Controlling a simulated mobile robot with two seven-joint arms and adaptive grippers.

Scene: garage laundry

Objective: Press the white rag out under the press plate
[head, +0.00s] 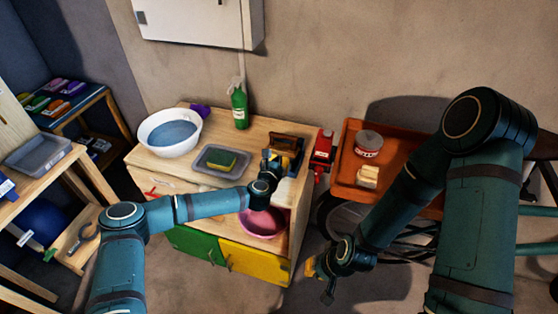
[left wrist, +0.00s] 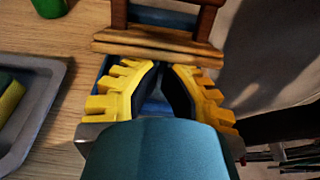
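The press (head: 287,142), a brown wooden frame with blue parts, stands at the right end of the wooden cabinet top. Its wooden crosspiece (left wrist: 158,47) shows in the left wrist view, just beyond my left fingertips. My left gripper (head: 281,160) is at the press's front side; in the left wrist view its yellow fingers (left wrist: 160,68) tilt together, with the tips nearly meeting and nothing visible between them. I cannot make out the white rag for certain; the press and gripper hide the space under the plate. My right gripper (head: 318,270) hangs low before the cabinet, its opening unclear.
On the cabinet top (head: 160,165) are a white basin (head: 146,126) of water, a grey tray (head: 205,165) with a sponge (head: 220,160), and a green bottle (head: 239,108). A red device (head: 323,146) and an orange cart (head: 352,137) stand to the right. A pink bowl (head: 262,222) sits below.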

